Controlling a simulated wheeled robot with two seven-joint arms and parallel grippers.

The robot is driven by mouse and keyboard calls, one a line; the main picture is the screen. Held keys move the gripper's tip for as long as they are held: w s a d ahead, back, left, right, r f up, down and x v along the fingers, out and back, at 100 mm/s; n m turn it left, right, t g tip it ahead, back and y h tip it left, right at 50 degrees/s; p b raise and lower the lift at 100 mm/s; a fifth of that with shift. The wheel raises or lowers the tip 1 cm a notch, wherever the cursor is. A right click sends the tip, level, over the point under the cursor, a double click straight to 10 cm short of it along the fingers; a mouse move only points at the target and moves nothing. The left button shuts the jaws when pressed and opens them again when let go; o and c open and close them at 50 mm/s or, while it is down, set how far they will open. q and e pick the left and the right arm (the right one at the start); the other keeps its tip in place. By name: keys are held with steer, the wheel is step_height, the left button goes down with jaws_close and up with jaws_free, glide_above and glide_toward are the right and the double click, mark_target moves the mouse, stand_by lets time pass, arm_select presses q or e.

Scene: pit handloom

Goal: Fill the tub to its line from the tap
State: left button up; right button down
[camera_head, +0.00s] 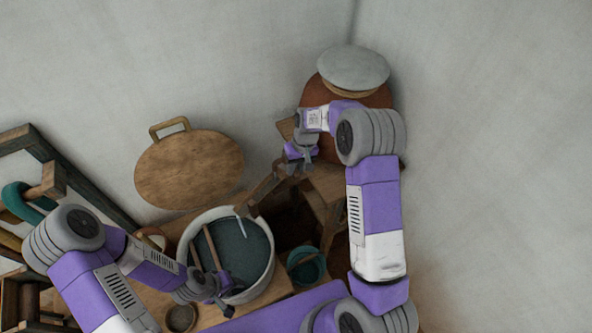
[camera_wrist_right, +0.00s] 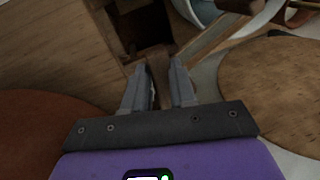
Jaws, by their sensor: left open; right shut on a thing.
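The tub (camera_head: 272,262) is round and pale-rimmed, with dark blue-green liquid (camera_head: 245,252) inside. A stick (camera_head: 212,247) leans in it. A wooden spout (camera_head: 264,190) slopes from a wooden stand (camera_head: 328,190) to the tub's back rim. A pale streak below the spout's end looks like running water. My left gripper (camera_head: 222,298) is open at the tub's front rim. The fill line is not discernible.
A terracotta jar (camera_head: 314,93) with a grey lid stands behind my right arm. A round wooden board (camera_head: 190,170) leans on the wall behind the tub. A green bucket (camera_head: 306,267) is right of the tub, a small bowl (camera_head: 180,318) front left. Loom timbers (camera_head: 75,180) fill the left.

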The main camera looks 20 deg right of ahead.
steer(key=shift+d+n, duration=0.5)
steer(key=shift+n, duration=0.1)
steer(key=c, duration=0.9)
jaws_free()
steer(key=shift+r, duration=0.1)
steer(key=r, duration=0.2)
steer(key=d+r, duration=0.1)
steer(key=r, duration=0.4)
steer(key=shift+w+d+r+b, duration=0.1)
steer(key=shift+d+r+b, duration=0.15)
steer(key=shift+b, duration=0.15)
steer(key=shift+f, duration=0.1)
